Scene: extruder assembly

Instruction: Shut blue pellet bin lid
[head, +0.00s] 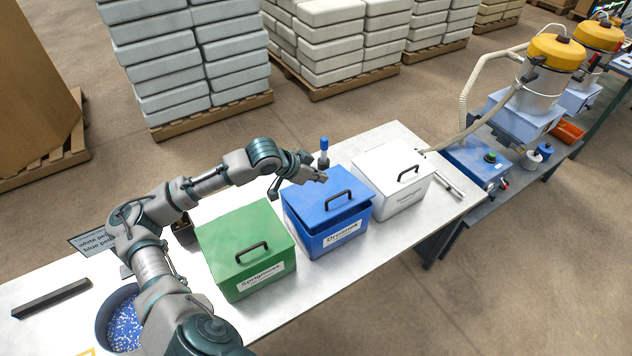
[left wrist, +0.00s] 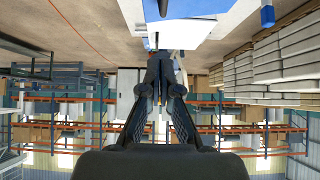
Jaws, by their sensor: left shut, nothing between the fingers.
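The blue pellet bin (head: 340,241) stands in the middle of the row of bins on the table. Its blue lid (head: 318,207), with a dark handle (head: 339,198), lies over the top and looks slightly raised, with a narrow dark gap along the front edge. My left gripper (head: 322,178) is over the back part of the lid; contact cannot be told. Its fingers are together and empty in the left wrist view (left wrist: 160,62). The gripper hides part of the lid's back edge. My right gripper is not in view.
A green bin (head: 221,231) stands left of the blue one and a white bin (head: 392,165) right of it, both with lids down. A blue-capped bottle (head: 324,152) stands behind. A bowl of pellets (head: 124,331) sits at the table's near left.

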